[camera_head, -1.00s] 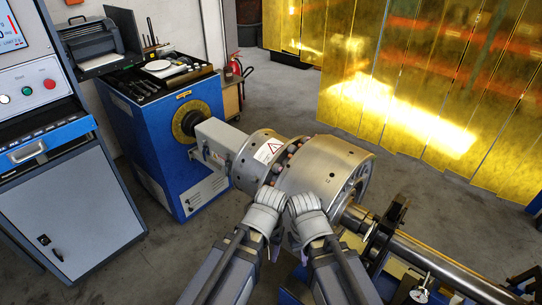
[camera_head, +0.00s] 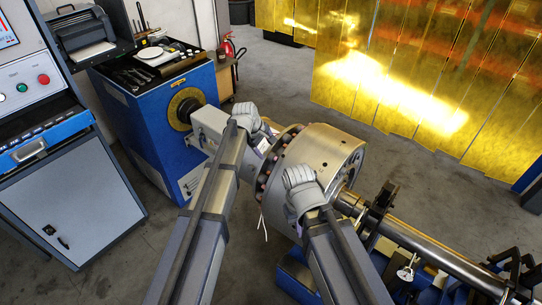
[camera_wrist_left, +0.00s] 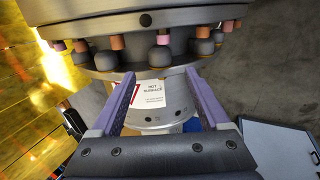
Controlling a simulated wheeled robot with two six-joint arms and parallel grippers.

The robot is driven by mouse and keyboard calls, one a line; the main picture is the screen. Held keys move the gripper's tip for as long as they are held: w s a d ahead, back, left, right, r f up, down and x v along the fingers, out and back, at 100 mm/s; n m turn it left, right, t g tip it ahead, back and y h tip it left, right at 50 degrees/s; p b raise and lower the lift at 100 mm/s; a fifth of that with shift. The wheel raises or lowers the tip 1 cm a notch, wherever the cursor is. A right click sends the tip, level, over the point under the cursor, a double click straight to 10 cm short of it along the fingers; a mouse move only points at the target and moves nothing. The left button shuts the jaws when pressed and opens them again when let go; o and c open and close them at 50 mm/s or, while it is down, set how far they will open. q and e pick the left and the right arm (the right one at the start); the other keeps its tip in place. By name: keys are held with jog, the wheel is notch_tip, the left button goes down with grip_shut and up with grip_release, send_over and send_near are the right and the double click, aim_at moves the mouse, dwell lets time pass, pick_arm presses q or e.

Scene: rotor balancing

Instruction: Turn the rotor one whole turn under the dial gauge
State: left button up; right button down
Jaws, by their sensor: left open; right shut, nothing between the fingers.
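The rotor (camera_head: 325,146) is a large steel drum with a ring of bolts, lying on a shaft (camera_head: 430,250) that runs to the lower right. A small round white dial (camera_head: 405,273), apparently the dial gauge, stands beside the shaft. My left gripper (camera_head: 258,130) is over the narrower hub, left of the drum. In the left wrist view its purple fingers (camera_wrist_left: 159,75) are open, with a hot-surface label (camera_wrist_left: 153,93) on the hub between them and bolt heads beyond. My right gripper (camera_head: 302,190) is shut at the near side of the drum; its fingertips and any contact are hidden.
A blue drive cabinet (camera_head: 130,125) with tools on top stands behind left, a grey control cabinet (camera_head: 70,205) at far left. Yellow curtains (camera_head: 400,80) hang at the back. A red extinguisher (camera_head: 227,49) stands behind. The floor behind the rotor is clear.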

aim_at(271, 155)
pick_arm(q)
jog(key=b+x, duration=0.6)
jog(key=x, duration=0.1)
jog(key=shift+f, duration=0.25)
jog(key=shift+r, duration=0.1)
jog(key=shift+c, duration=0.4)
grip_shut()
dwell(0.7)
